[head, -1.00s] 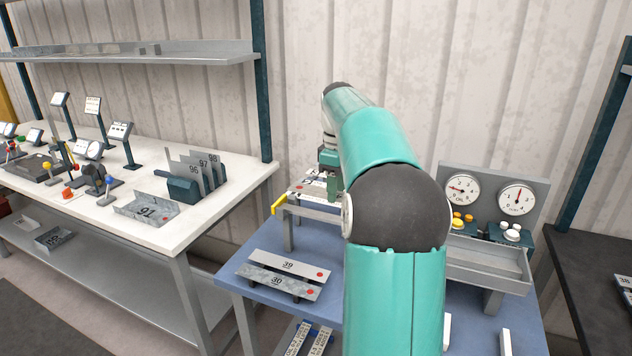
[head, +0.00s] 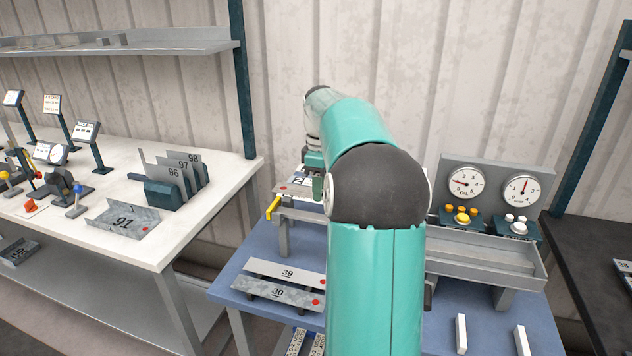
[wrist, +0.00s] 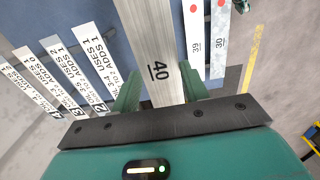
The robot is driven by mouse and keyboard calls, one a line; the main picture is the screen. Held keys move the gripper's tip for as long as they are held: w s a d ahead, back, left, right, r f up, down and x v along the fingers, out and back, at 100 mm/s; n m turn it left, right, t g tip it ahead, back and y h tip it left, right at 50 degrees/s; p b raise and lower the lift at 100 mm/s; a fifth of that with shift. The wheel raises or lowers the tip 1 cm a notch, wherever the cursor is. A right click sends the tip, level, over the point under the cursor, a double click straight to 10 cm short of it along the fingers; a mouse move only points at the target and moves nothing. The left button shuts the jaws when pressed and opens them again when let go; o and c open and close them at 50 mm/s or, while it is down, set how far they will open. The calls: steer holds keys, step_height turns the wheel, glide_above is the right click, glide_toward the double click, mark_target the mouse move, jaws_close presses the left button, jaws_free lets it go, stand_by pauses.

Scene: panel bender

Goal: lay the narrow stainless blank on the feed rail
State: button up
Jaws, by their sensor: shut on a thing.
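My gripper (wrist: 162,95) is shut on a long, narrow brushed-steel blank marked 40 (wrist: 152,45). It lies between the two green fingers and runs out of the top of the wrist view. In the head view my arm hides most of the gripper and the blank. A grey raised beam (head: 310,216) with a yellow end piece (head: 273,207), apparently the feed rail, stands on the blue table below and in front of my gripper. My arm covers its middle. I cannot tell whether the blank touches it.
Plates 39 (head: 287,272) and 30 (head: 278,292) lie on the blue table (head: 235,283). White printed cards (wrist: 95,52) lie left in the wrist view. A grey trough (head: 490,265) and dials (head: 465,183) stand right. A white bench (head: 70,225) with plate 91 (head: 124,221) is at left.

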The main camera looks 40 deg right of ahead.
steer(key=shift+f, duration=0.45)
steer(key=shift+s+f, duration=0.2)
steer(key=shift+f, duration=0.35)
steer(key=shift+w+f, duration=0.1)
steer(key=shift+f, duration=2.1)
steer(key=shift+f, duration=0.25)
steer(key=o, duration=1.1)
